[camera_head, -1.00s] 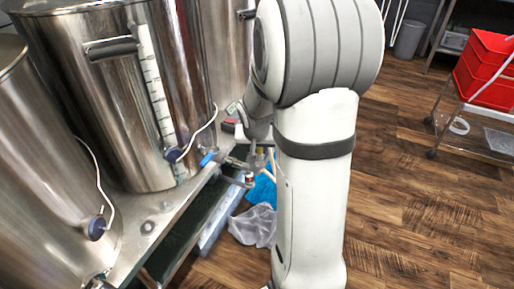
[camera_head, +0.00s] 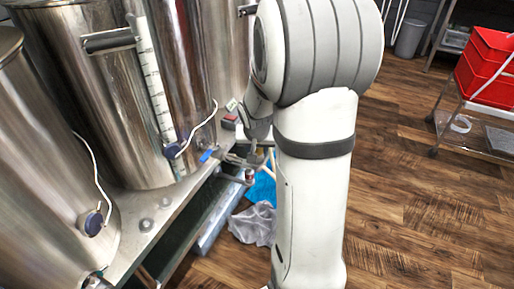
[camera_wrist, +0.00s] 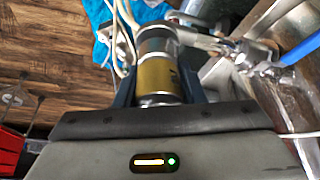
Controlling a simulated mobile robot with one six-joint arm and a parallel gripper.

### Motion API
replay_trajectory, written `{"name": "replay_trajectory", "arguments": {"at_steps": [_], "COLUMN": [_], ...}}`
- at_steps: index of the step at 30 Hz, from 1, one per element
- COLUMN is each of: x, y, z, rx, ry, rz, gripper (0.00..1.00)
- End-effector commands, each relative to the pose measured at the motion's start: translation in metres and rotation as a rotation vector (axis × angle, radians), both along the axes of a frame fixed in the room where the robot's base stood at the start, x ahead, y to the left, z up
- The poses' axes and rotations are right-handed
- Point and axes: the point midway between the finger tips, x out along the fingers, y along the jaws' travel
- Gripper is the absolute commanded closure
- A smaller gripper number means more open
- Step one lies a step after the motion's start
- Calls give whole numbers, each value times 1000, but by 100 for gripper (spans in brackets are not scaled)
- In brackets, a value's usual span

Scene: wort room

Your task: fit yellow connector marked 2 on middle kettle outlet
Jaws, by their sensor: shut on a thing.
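My gripper (camera_wrist: 158,88) is shut on a yellow-banded metal connector (camera_wrist: 157,75) in the wrist view, one finger on each side. A number on it cannot be read. Its far metal end is close to the end of an outlet pipe (camera_wrist: 195,37); I cannot tell whether they touch. That pipe runs right to a valve with a blue handle (camera_wrist: 300,48). In the head view the middle kettle (camera_head: 105,100) stands on the bench, its blue-handled valve (camera_head: 208,156) low on its right. My arm hides most of the gripper area there.
Another kettle (camera_head: 40,170) stands at the left. Thin pale hoses (camera_wrist: 122,35) hang beside the connector, with a blue cloth (camera_wrist: 100,15) below. A clear bag (camera_head: 253,224) lies on the floor. A trolley with red bins (camera_head: 488,65) stands right; wooden floor between is open.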

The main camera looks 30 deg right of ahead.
Motion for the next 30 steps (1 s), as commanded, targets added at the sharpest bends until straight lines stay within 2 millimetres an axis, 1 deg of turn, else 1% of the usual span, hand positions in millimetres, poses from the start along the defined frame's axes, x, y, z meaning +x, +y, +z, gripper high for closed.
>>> {"name": "replay_trajectory", "arguments": {"at_steps": [12, 13, 22, 28, 30], "x": [0, 0, 0, 0, -1], "y": [0, 0, 0, 0, 1], "z": [-9, -9, -8, -8, -6], "rx": [0, 0, 0, 0, 0], "ry": [0, -1, 0, 1, 0], "rz": [0, 0, 0, 0, 0], "gripper": [91, 63, 39, 39, 39]}}
